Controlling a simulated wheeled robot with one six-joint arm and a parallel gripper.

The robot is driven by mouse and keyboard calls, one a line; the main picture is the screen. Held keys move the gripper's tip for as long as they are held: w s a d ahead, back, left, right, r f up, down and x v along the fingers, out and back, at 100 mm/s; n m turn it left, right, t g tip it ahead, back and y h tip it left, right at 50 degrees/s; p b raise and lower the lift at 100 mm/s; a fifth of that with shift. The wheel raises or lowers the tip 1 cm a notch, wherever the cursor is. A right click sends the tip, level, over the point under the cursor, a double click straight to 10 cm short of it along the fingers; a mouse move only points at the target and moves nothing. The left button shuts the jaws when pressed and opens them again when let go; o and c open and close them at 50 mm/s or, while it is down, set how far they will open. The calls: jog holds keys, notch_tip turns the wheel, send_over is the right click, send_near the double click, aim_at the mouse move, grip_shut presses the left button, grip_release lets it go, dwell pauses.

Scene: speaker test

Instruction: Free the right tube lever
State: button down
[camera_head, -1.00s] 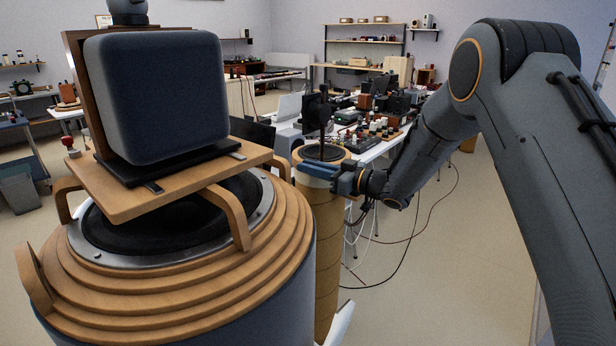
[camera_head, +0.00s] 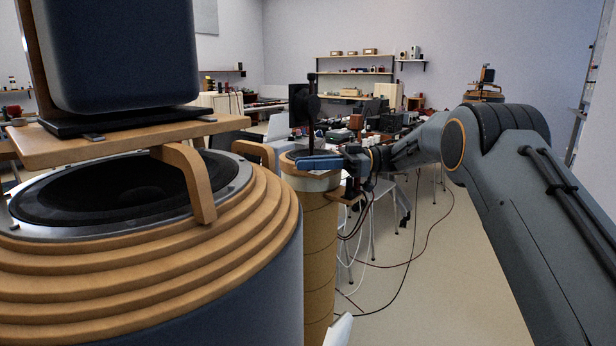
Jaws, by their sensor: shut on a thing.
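The slim tan tube (camera_head: 318,250) stands upright in the middle, right of the big drum-shaped speaker. My gripper (camera_head: 318,162), with blue fingers, is level at the tube's top rim and shut. What it grips is mostly hidden by the fingers; from its place at the rim I take it to be the tube lever. A dark upright post with a rounded head (camera_head: 312,105) rises behind the fingers over the tube. My arm reaches in from the right.
The big speaker (camera_head: 240,240) with stepped wooden rings fills the left front, a blue box (camera_head: 120,50) on its wooden stand. Cables (camera_head: 385,262) lie on the floor right of the tube. A cluttered table stands behind. Floor at the lower right is clear.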

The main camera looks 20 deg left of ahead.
jog(key=shift+w+d+n+g+h+b, duration=0.1)
jog(key=shift+n+g+h+b, duration=0.45)
jog(key=shift+g+b, duration=0.3)
jog(key=c, duration=1.7)
grip_release()
jog(key=shift+d, duration=0.1)
jog(key=b+v, duration=0.1)
jog(key=v, duration=0.6)
jog(key=shift+w+d, duration=0.2)
jog(key=shift+d, duration=0.1)
